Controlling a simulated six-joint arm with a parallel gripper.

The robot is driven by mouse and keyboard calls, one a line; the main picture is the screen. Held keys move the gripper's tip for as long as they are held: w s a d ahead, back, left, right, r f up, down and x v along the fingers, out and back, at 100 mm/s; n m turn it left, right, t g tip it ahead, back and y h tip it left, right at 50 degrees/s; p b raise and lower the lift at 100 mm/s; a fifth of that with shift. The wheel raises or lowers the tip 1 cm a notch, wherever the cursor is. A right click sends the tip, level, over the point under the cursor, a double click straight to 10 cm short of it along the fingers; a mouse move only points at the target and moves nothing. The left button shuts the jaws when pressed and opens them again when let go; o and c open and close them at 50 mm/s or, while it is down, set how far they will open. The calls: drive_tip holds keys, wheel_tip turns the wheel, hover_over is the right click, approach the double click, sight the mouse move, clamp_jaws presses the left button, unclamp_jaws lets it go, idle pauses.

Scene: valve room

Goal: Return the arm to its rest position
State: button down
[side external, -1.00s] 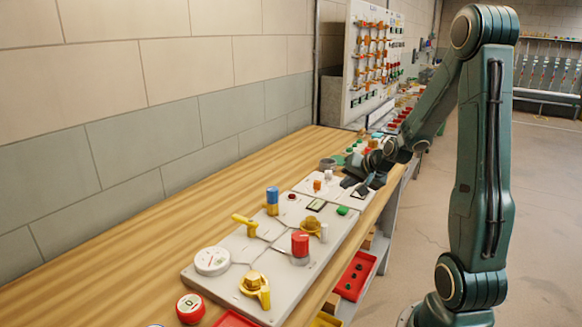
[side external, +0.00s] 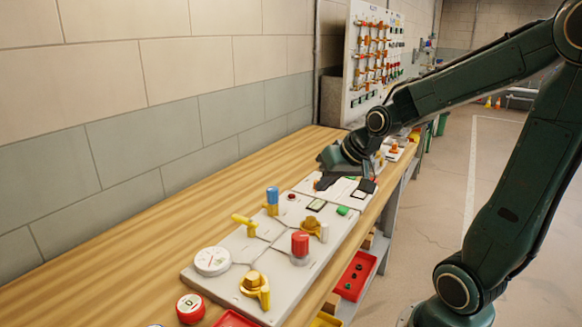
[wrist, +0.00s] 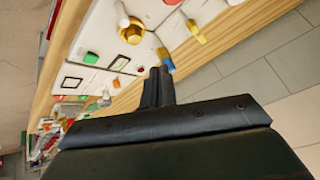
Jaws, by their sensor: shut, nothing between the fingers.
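My gripper (side external: 346,180) is low at the far end of the valve boards in the side external view. In the wrist view my gripper (wrist: 158,84) shows its two dark fingers close together in the middle, shut and empty. The fingers overlap the board in both views, and I cannot tell how far above it they are. My arm leans to the right, with the forearm reaching left and down over the bench edge.
The near board (side external: 229,235) carries a white gauge (side external: 212,261), a red knob (side external: 300,245), a blue-capped valve (side external: 272,198) and yellow handles. The wooden bench (side external: 130,268) runs along the wall. A red bin (side external: 355,277) sits below its edge. The floor on the right is open.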

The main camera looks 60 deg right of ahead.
drive_tip(key=s+a+r+n, duration=0.2)
drive_tip(key=s+a+n, duration=0.1)
drive_tip(key=s+a, duration=0.3)
drive_tip(key=s+a+r+n+g+y, duration=0.1)
drive_tip(key=s+a+r+n, duration=0.1)
drive_tip(key=s+a, duration=0.3)
drive_tip(key=shift+s+a+r+n, duration=0.35)
drive_tip(key=shift+s+n, duration=0.45)
drive_tip(key=shift+s, duration=0.15)
